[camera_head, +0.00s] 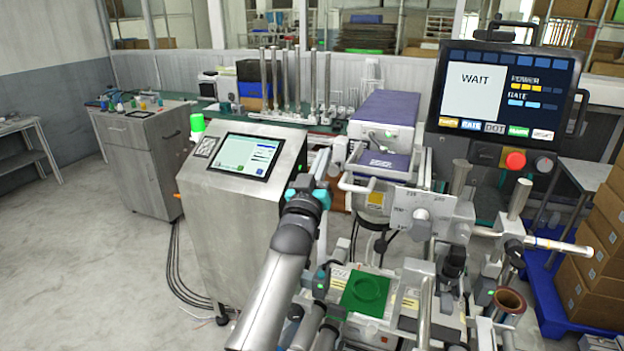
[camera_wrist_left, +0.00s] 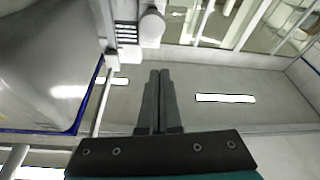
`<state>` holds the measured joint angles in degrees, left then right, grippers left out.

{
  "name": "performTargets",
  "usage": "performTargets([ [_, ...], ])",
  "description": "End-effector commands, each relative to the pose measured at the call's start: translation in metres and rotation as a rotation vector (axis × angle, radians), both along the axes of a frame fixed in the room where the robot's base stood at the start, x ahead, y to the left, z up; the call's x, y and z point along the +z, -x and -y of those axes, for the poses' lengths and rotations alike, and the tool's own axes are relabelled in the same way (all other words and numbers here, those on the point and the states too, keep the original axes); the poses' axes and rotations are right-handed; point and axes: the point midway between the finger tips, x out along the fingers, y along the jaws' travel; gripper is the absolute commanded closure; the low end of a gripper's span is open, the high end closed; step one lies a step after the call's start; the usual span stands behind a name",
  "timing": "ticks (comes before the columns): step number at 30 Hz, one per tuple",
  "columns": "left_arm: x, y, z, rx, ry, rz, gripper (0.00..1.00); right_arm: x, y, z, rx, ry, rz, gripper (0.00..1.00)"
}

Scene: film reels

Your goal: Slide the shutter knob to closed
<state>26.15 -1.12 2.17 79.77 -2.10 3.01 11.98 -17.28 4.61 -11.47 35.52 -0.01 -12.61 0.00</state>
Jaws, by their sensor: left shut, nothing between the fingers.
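A round grey knob (camera_head: 421,214) sits on a pale upright plate (camera_head: 398,222) with small dark lettering, right of centre in the head view. The lettering is too small to read fully, so I cannot tell which end is closed. The knob also shows in the left wrist view (camera_wrist_left: 152,26), at the top, left of centre. My left gripper (camera_head: 324,165) is up and to the left of the plate, its fingers small in the head view. In the left wrist view its fingers (camera_wrist_left: 160,74) are together and empty, apart from the knob.
A monitor (camera_head: 505,90) reading WAIT stands at the right, with a red button (camera_head: 515,160) below it. A steel console (camera_head: 240,225) with a screen stands at the left. A purple-topped box (camera_head: 385,112) is behind the plate. Rods and fittings crowd the lower right.

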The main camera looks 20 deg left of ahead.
Motion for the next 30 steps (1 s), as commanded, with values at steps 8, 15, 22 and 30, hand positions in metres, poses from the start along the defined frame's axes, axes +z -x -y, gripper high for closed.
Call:
performTargets([
  [8,-0.014,0.042,0.002,0.000,0.000,0.003,1.00,-0.002,0.000,0.000,0.000,0.000,0.000,0.50],
  [15,-0.022,0.068,0.003,0.000,0.001,0.005,1.00,-0.003,0.000,0.000,0.000,0.000,0.001,0.50],
  [22,-0.024,0.076,0.003,-0.001,0.000,0.005,1.00,-0.003,-0.001,0.000,0.000,0.000,0.001,0.50],
  [30,-0.071,0.095,0.007,-0.011,-0.039,-0.191,1.00,-0.003,-0.001,0.000,0.000,0.000,0.002,0.50],
])
